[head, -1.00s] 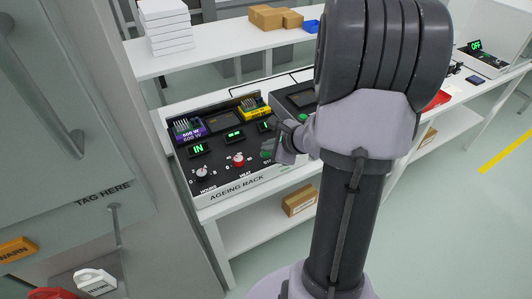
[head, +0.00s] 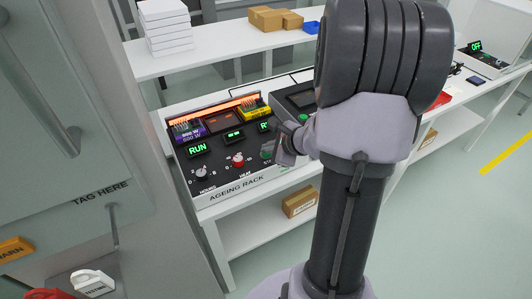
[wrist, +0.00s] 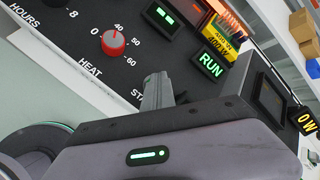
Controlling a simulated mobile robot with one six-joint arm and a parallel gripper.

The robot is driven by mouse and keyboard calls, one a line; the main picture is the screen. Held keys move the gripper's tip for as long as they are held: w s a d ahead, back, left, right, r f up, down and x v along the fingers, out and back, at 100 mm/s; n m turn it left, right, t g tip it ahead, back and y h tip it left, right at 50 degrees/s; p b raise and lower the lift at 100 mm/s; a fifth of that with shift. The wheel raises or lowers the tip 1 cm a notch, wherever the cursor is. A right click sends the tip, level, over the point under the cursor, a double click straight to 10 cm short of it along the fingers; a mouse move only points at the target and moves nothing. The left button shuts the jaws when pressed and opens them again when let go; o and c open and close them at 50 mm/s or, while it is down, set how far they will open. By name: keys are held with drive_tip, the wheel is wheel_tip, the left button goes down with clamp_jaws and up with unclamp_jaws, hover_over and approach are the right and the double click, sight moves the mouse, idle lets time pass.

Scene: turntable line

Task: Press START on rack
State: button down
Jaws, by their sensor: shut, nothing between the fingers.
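The ageing rack (head: 235,188) is a black sloped panel on a white bench. Its left display (head: 197,149) reads RUN in green, and an orange strip (head: 215,109) glows along its back. In the wrist view another display (wrist: 209,64) also reads RUN. My gripper (head: 277,150) is shut and empty at the right part of the panel, by the green START button (head: 266,154). In the wrist view the fingers (wrist: 157,90) point at the panel near the letters "STA"; they hide the button there, and I cannot tell whether they touch it.
The rack carries a red HEAT knob (head: 238,160), a dark HOURS knob (head: 202,174), a purple module (head: 187,131) and a yellow module (head: 254,108). A second dark device (head: 292,98) stands close on the right. A grey cabinet door (head: 70,110) fills the left.

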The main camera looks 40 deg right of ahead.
sight(268, 155)
drive_tip(key=shift+r, duration=0.1)
drive_tip(key=shift+r+p, duration=0.5)
drive_tip(key=shift+r, duration=0.15)
drive_tip(key=shift+r, duration=0.1)
wheel_tip(268, 155, up, 5)
drive_tip(key=p, duration=0.4)
idle(0.3)
